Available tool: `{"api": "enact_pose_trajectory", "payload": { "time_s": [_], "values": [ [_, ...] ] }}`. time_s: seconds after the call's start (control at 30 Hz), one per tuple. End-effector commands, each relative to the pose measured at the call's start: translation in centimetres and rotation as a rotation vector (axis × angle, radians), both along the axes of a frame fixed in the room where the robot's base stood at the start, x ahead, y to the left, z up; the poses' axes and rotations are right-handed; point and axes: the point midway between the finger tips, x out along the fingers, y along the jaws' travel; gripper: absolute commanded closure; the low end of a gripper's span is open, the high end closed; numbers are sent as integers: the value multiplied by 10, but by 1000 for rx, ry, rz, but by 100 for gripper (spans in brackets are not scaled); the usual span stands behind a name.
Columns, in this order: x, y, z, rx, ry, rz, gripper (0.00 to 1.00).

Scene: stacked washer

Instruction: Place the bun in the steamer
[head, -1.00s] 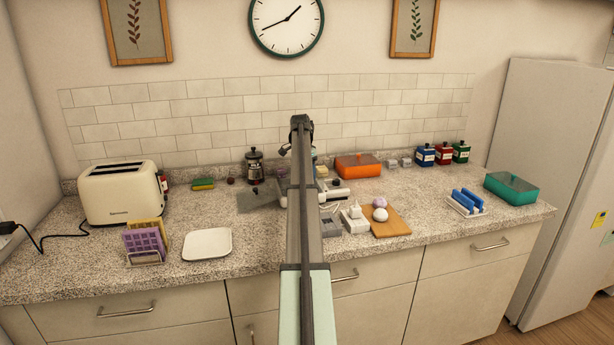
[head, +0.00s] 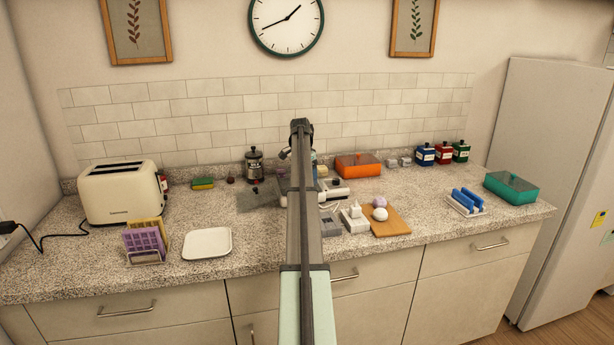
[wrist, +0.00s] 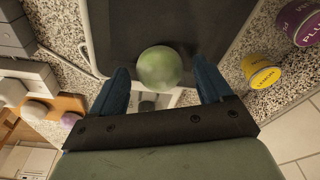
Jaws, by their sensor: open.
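In the wrist view a round green bun-like ball (wrist: 159,68) lies between my gripper's two blue fingers (wrist: 162,88), with a gap on each side. My gripper is open. The ball appears at the edge of a dark flat panel (wrist: 115,25), also seen in the head view (head: 257,198); I cannot tell whether it rests on it. A white bun (head: 380,215) and a purple bun (head: 379,202) sit on a wooden board (head: 398,228). My arm hides the gripper and green ball in the head view. I cannot clearly identify a steamer.
A yellow lemon cup (wrist: 262,72) and a purple plum cup (wrist: 300,22) stand right of the fingers in the wrist view. An orange box (head: 358,166) and a teal box (head: 512,188) stand right.

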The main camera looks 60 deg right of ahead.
Motion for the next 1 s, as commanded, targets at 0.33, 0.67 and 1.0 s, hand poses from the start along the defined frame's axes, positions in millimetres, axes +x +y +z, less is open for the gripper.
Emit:
{"api": "enact_pose_trajectory", "payload": {
  "time_s": [0.33, 0.67, 1.0],
  "values": [
    [2, 3, 33, -2, -1, 0, 21],
    [6, 11, 92, -1, -1, 0, 21],
    [7, 16, 120, 0, 0, 0, 21]
  ]
}}
